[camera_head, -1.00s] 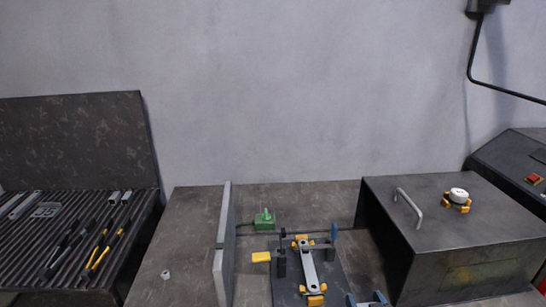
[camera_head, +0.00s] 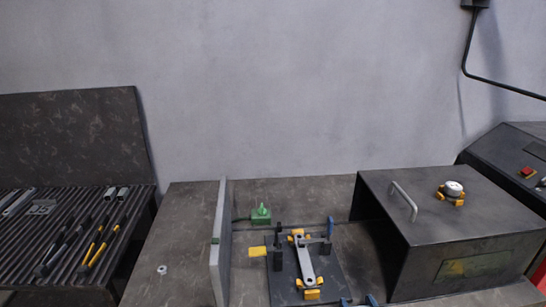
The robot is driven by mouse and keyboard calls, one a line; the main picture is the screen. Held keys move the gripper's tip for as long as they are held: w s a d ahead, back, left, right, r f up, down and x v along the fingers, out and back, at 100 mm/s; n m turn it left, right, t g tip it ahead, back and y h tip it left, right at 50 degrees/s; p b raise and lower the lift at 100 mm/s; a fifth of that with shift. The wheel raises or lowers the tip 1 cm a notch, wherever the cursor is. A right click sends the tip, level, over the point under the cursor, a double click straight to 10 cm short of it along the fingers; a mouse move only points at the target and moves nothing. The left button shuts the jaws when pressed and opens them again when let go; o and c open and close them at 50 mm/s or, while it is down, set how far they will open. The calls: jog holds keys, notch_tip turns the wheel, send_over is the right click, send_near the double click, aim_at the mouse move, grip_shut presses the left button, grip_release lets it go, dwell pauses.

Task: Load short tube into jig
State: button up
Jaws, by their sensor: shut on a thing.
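The jig is a dark plate (camera_head: 281,290) on the bench, with yellow blocks, dark upright posts and blue-tipped clamp parts. A grey elongated part (camera_head: 306,264) lies lengthwise in the jig between yellow blocks at its far and near ends. I cannot tell if it is the short tube. Two short pale tube-like pieces, one of them here (camera_head: 122,193), lie at the back of the ribbed rack on the left. My gripper is out of view, and so is anything it holds.
A ribbed rack (camera_head: 30,256) at left carries tubes and dark and yellow tools. An upright grey panel (camera_head: 219,245) stands left of the jig. A green device (camera_head: 261,215) sits behind it. A dark box (camera_head: 460,225) with a handle blocks the right. Bench around a small ring (camera_head: 162,269) is clear.

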jog(key=shift+f, duration=0.2)
jog(key=o, duration=1)
jog(key=shift+s+a+r, duration=0.1)
jog(key=shift+s+r, duration=0.1)
jog(key=shift+s, duration=1.1)
jog(key=shift+s+d+r, duration=0.1)
jog(key=shift+s+r, duration=0.1)
jog(key=shift+s, duration=1.05)
jog(key=shift+s+a+r, duration=0.1)
jog(key=shift+s+r, duration=0.1)
jog(key=shift+s, duration=1.1)
jog(key=shift+c, duration=0.4)
